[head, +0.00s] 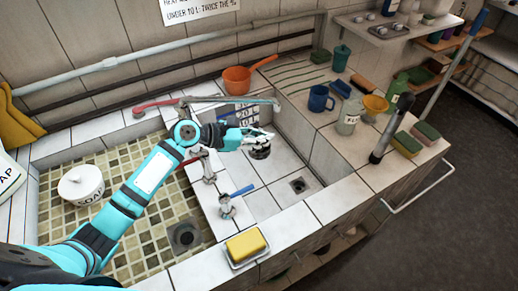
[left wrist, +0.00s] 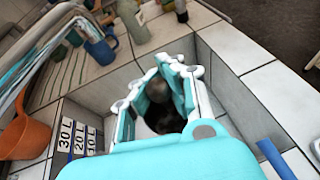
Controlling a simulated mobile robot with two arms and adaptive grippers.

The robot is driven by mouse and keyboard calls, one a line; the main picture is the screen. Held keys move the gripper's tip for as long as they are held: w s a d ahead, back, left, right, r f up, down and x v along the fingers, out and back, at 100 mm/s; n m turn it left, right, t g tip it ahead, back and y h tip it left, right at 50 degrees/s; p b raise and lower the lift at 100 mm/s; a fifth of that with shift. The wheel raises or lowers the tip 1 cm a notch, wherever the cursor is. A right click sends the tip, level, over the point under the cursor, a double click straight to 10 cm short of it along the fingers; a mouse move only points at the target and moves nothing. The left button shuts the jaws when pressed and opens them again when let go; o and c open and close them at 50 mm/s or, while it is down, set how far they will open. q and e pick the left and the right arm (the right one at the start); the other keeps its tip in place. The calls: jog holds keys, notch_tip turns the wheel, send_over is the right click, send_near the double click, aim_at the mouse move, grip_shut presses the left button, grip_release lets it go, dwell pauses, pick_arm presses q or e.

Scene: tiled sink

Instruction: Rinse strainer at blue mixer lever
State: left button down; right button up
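My left gripper (head: 268,136) reaches over the right-hand sink basin. A small dark, round thing, perhaps the strainer (head: 260,152), shows just below its fingers. In the left wrist view the left gripper (left wrist: 182,68) has its fingertips fairly close together, with a dark grey shape (left wrist: 163,118) showing between the fingers. I cannot tell whether the fingers touch it. The blue mixer lever (head: 242,190) sits on a tap on the divider, nearer the front than the gripper; it also shows in the left wrist view (left wrist: 275,158). My right gripper is not in view.
A swivel spout (head: 235,99) crosses behind the gripper. An orange pan (head: 245,79) stands at the back. A blue mug (head: 319,99), bottles and sponges (head: 407,143) crowd the right counter. A yellow sponge (head: 245,244) lies on a front dish. The basin around its drain (head: 298,186) is clear.

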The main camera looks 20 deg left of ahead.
pick_arm(q)
jog(key=w+f+b, duration=0.1)
jog(key=w+b, duration=0.2)
jog(key=w, duration=0.4)
jog(key=shift+d+f, duration=0.15)
jog(key=shift+d, duration=0.2)
